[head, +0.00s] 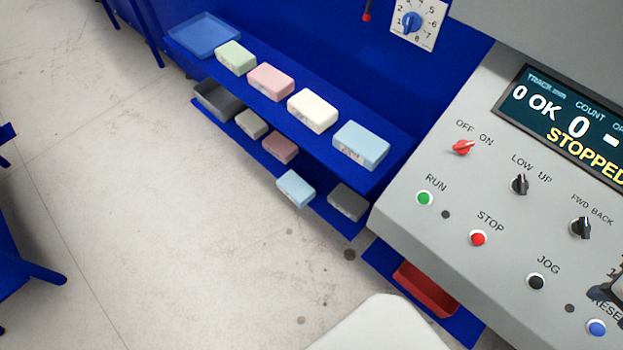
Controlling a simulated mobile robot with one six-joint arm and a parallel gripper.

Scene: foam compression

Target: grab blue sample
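A light blue foam block (361,146) lies at the right end of the upper blue shelf, beside the grey control panel. A second, smaller-looking light blue block (295,188) lies on the lower shelf, between a pink block and a grey block.
The upper shelf (386,183) also holds green, pink (271,82) and white (313,110) blocks and a blue tray (204,36). A grey bin (217,99) is on the lower shelf. The control panel (480,150) bounds the right.

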